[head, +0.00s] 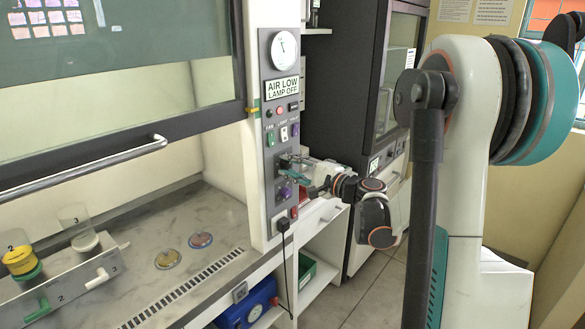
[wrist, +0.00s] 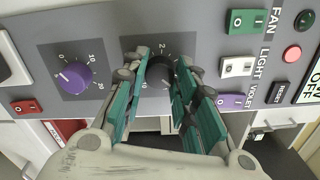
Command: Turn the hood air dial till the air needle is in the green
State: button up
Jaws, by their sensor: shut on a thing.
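My gripper (wrist: 161,78) has its green-padded fingers closed around a black dial (wrist: 160,69) on the grey panel in the wrist view. Parts of the dial's number scale show beside the fingers; the rest and any label are hidden. In the head view my gripper (head: 287,168) reaches the lower part of the hood's control panel (head: 270,215) from the right. The round air gauge (head: 284,50) is at the top of this panel. Its needle and any green band are too small to read. A sign below it (head: 283,88) reads AIR LOW LAMP OFF.
A purple dial (wrist: 72,77) is left of the black one, with a red switch (wrist: 27,107) beyond. Fan (wrist: 248,22), light (wrist: 237,67) and violet (wrist: 230,101) switches sit close on the right. A dark cabinet (head: 360,110) stands right of the hood.

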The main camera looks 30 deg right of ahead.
jog(key=shift+m, duration=0.6)
jog(key=o, duration=1)
jog(key=shift+o, duration=0.2)
jog(key=shift+s, duration=0.1)
jog(key=v, duration=1.1)
jog(key=shift+s+d, duration=0.15)
jog(key=shift+s, duration=0.25)
